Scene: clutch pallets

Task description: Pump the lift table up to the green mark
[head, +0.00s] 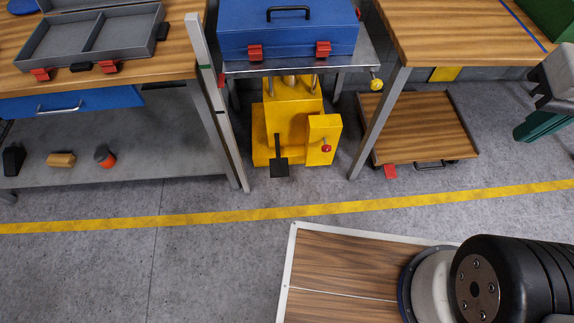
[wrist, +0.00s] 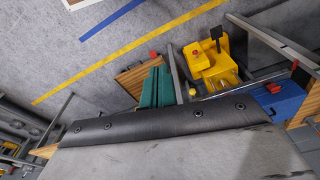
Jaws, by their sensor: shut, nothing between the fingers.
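The lift table has a yellow base (head: 292,108) and a steel top (head: 345,62); its base shows in the wrist view (wrist: 220,68). A black foot pedal (head: 280,168) sticks out low in front and shows in the wrist view (wrist: 216,33). A pale upright post (head: 232,140) stands left of the top, with a green mark (head: 206,67). A small red pointer (head: 221,82) sits slightly below that mark. A blue case (head: 290,38) rests on the top. My gripper (head: 527,132), with green fingers, is shut and empty, right of and apart from the lift; its fingers show in the wrist view (wrist: 157,78).
Workbenches stand left (head: 180,55) and right (head: 440,30) of the lift. A low wooden dolly (head: 420,125) lies under the right bench. A red knob (head: 326,148) sits on the yellow box beside the pedal. The floor before the lift is clear, crossed by a yellow line (head: 200,218).

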